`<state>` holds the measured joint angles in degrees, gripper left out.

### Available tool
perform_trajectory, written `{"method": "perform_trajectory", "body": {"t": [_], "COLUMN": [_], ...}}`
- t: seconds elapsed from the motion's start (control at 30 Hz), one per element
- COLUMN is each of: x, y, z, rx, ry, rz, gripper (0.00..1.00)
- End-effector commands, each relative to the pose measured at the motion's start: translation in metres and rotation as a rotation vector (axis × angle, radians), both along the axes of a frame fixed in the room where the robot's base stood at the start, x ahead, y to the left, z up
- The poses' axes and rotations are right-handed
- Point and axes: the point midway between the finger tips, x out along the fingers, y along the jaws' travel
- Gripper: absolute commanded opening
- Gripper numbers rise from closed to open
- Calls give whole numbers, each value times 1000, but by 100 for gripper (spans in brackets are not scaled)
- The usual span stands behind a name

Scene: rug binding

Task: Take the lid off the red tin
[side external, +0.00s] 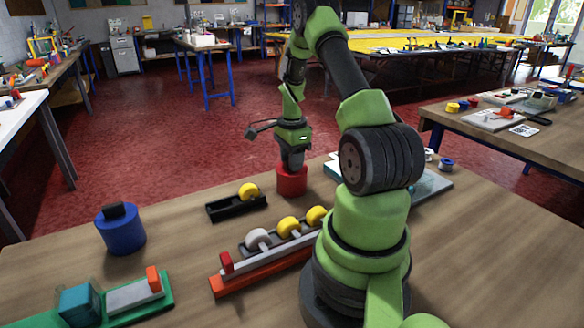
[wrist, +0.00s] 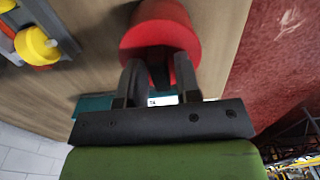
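The red tin (side external: 291,182) stands on the wooden table near its far edge. It also shows in the wrist view (wrist: 160,28), at the top middle. A dark knob (wrist: 159,74) on its lid shows between my fingers. My gripper (side external: 291,165) points straight down at the top of the tin. In the wrist view its two fingers (wrist: 158,68) lie on either side of the knob. I cannot tell whether they press on it or stand slightly apart. The seam between lid and tin is hidden.
A blue tin (side external: 121,232) with a dark knob stands at the left. A black holder (side external: 237,207) with a yellow wheel lies left of the red tin. An orange-based rack (side external: 262,272) is in front. A pale board (side external: 430,186) lies to the right. Bare table lies around the blue tin.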

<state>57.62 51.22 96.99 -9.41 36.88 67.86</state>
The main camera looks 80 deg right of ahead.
Motion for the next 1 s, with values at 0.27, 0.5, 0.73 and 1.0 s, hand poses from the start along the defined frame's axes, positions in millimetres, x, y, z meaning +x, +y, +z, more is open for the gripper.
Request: {"method": "perform_trajectory", "body": {"t": [0.27,0.5,0.73,1.0], "x": [0,0,1,0], "y": [0,-1,-1,-1], "z": [0,8,53,95], "rx": [0,-3,-6,-4], "ry": [0,-1,-4,-2], "rz": [0,0,-1,0], "gripper": [0,0,0,0]}}
